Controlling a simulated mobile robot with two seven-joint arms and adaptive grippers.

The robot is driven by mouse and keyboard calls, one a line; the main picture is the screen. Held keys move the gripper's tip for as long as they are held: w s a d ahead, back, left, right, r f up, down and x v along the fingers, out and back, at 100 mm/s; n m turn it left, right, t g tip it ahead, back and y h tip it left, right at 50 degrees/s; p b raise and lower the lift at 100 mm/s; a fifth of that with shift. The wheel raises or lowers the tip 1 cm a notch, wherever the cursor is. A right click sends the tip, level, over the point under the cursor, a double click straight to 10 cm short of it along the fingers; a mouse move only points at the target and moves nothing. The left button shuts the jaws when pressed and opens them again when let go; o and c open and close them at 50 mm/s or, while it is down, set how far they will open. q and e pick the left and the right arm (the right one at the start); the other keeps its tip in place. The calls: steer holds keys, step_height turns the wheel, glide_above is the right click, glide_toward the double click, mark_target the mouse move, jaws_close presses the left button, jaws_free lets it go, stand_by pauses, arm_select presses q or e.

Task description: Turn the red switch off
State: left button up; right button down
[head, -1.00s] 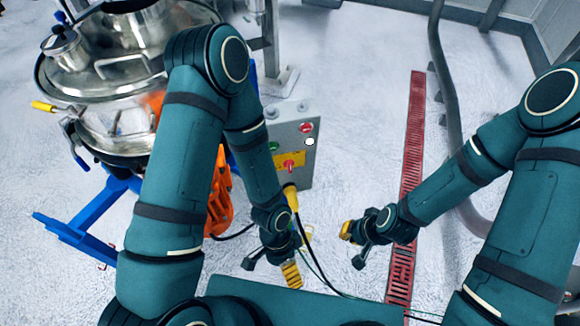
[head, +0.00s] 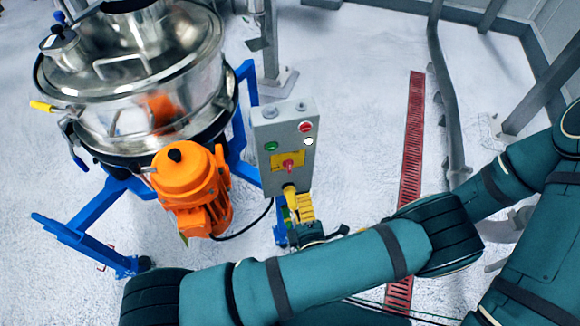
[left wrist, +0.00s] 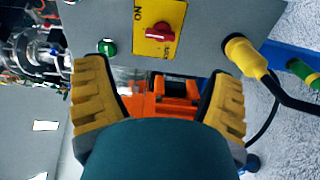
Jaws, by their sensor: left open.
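The red switch (head: 288,166) is a small knob on a yellow plate on the front of a grey control box (head: 268,130). In the left wrist view the red switch (left wrist: 160,32) shows close up, its handle lying across the picture, with "ON" lettered on the plate to its left. My left gripper (head: 305,207) is open and empty just below the box; its yellow fingers (left wrist: 155,75) stand apart below the switch in the left wrist view, not touching it.
A green button (head: 270,146) and a red button (head: 305,127) are on the box. A yellow plug (head: 290,196) with a cable hangs under it. An orange motor (head: 192,185) and the steel sifter (head: 130,75) stand left on a blue frame (head: 75,240).

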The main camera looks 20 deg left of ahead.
mark_target(290, 169)
arm_select(q)
steer(key=b+x, duration=0.1)
steer(key=x, duration=1.1)
steer(key=shift+a, duration=0.1)
steer(key=c, duration=1.2)
